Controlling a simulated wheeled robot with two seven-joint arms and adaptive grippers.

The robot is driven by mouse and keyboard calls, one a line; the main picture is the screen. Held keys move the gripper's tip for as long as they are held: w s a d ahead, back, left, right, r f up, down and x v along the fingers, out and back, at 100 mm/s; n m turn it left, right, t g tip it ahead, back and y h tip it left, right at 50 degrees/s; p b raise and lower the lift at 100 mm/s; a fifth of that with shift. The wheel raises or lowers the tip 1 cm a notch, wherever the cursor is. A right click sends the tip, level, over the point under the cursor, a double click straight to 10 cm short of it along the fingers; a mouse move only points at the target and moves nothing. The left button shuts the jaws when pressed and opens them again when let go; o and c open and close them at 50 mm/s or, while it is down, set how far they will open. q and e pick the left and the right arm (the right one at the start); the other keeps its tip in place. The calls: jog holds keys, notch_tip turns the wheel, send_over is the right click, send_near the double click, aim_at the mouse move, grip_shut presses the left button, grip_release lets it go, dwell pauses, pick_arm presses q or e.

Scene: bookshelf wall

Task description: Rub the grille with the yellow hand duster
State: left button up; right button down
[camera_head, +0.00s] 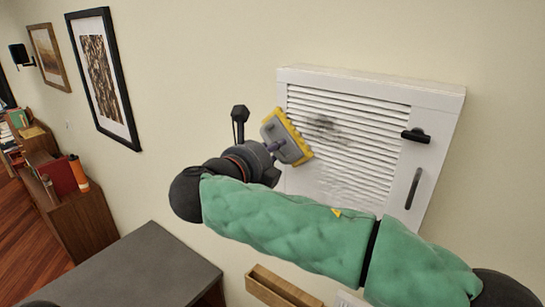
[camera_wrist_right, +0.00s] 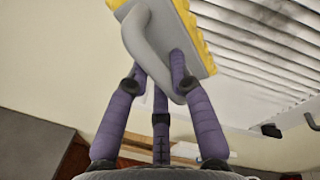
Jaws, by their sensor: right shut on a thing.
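The white grille (camera_head: 347,160) is a louvred panel on the wall, with a dark smudge (camera_head: 326,127) on its upper slats and a fainter grey patch lower down. It also shows in the right wrist view (camera_wrist_right: 262,55). The yellow hand duster (camera_head: 294,139) has a grey back and handle and stands at the left edge of the grille. I cannot tell whether it touches the slats. My right gripper (camera_head: 272,149) is shut on the duster's grey handle; its purple fingers (camera_wrist_right: 160,80) close around the handle in the right wrist view. My left gripper is not in view.
A black latch (camera_head: 416,135) and a grey bar handle (camera_head: 413,188) sit on the grille's right frame. Below are a wooden wall tray (camera_head: 280,289) and a dark grey tabletop (camera_head: 140,268). Framed pictures (camera_head: 103,78) hang left.

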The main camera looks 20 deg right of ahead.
aim_at(280, 130)
jog(key=shift+r, duration=0.25)
jog(key=shift+s+d, duration=0.2)
jog(key=shift+s, duration=0.05)
jog(key=s+d, duration=0.6)
jog(key=s, duration=0.2)
jog(key=shift+s+d, duration=0.3)
jog(key=shift+d, duration=0.05)
dwell(0.5)
jog(key=s+d+r, duration=0.2)
jog(key=s+r, duration=0.1)
jog(key=shift+d+r, duration=0.1)
jog(key=shift+d, duration=0.05)
dwell(0.9)
jog(key=shift+w, duration=0.15)
jog(key=shift+w+a, duration=1.55)
jog(key=shift+w, duration=0.4)
jog(key=shift+w+a, duration=1.6)
jog(key=shift+w, duration=0.4)
jog(key=shift+w+a, duration=1.55)
jog(key=shift+w, duration=0.4)
